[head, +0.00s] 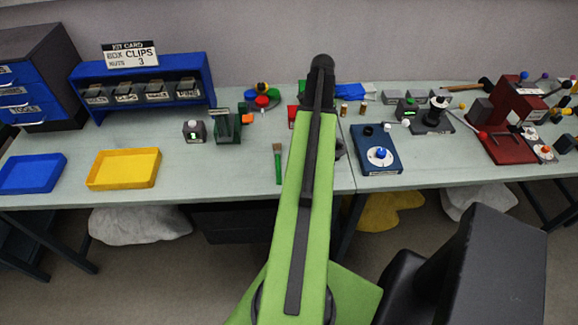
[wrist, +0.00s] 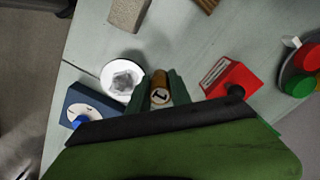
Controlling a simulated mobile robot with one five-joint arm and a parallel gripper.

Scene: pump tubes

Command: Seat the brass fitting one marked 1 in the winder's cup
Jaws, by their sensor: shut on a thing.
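The brass fitting (wrist: 160,92), with a dark 1 on its pale end, is between the two dark green fingers of my gripper (wrist: 160,88) in the wrist view. My gripper is shut on it. In the head view my green arm hides the fitting and most of the gripper. I cannot pick out the winder's cup for certain. A black-based device with a pale round top and a yellow-knobbed lever (head: 435,115) stands right of the arm. Two small brass pieces (head: 343,110) (head: 362,109) stand near the arm.
A white dish with a grey lump (wrist: 123,79) lies close left of the fitting. A blue box with a dial (head: 377,150) is left of that dish in the wrist view. A red box (wrist: 230,78) is on the right. Yellow (head: 124,184) and blue trays sit far left.

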